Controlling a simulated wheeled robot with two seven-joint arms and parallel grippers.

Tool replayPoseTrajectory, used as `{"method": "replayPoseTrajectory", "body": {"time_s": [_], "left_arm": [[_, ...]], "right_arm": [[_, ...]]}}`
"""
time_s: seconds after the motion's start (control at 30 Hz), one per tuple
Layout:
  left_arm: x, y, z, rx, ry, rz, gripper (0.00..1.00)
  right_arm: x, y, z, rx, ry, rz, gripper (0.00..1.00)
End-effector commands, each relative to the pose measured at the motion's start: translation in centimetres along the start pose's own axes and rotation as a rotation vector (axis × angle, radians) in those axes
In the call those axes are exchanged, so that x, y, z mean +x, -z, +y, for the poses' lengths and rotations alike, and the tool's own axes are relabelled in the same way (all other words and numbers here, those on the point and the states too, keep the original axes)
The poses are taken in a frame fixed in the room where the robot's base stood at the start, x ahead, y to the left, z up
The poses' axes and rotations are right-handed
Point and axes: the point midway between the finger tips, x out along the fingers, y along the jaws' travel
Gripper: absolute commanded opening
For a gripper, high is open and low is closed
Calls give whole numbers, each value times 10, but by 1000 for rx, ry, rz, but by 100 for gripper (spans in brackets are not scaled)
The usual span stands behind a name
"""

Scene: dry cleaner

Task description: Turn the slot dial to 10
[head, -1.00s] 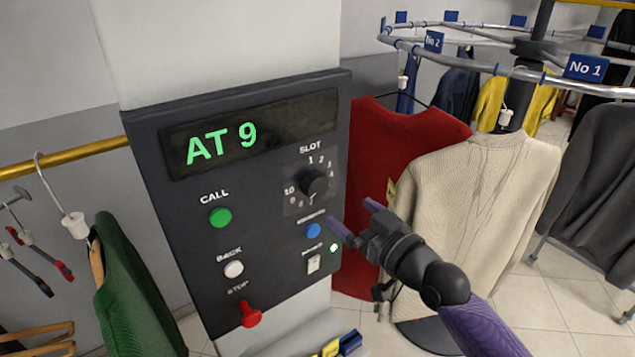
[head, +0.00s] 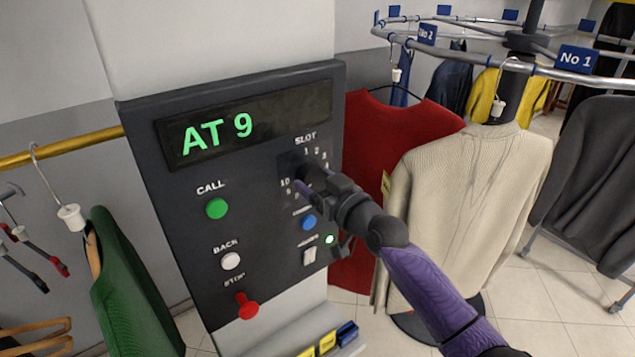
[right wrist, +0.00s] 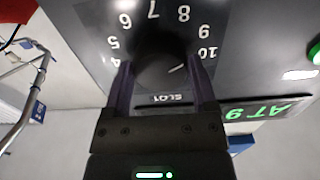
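The slot dial is a round black knob (right wrist: 160,66) on the dark control panel (head: 270,240), ringed by white numbers. In the right wrist view its short white mark points toward the side where 10 (right wrist: 207,53) stands; the exact setting is hard to tell. My right gripper (right wrist: 161,60) straddles the knob, one purple finger on each side, and looks open; contact is unclear. In the head view my right gripper (head: 309,176) covers most of the dial. The green display (head: 218,134) reads AT 9. My left gripper is not in view.
The panel also has a green CALL button (head: 216,208), a white BACK button (head: 231,261), a red STOP knob (head: 247,306), a blue button (head: 309,222) and a white switch (head: 309,256). Clothes hang close by on the right, including a red garment (head: 375,140) and a cream sweater (head: 470,200).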

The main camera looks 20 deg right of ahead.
Motion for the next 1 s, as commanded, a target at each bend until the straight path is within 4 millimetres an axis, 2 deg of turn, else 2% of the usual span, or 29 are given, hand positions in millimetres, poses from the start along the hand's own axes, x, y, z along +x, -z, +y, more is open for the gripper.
{"method": "replayPoseTrajectory", "body": {"time_s": [0.03,0.17,0.47,1.0], "left_arm": [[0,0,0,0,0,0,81],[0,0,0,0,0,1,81],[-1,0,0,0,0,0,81],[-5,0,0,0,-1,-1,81]], "right_arm": [[0,0,0,0,0,0,43],[0,0,0,0,0,0,15],[0,0,0,53,0,-1,15],[0,0,-1,403,0,-2,15]]}}
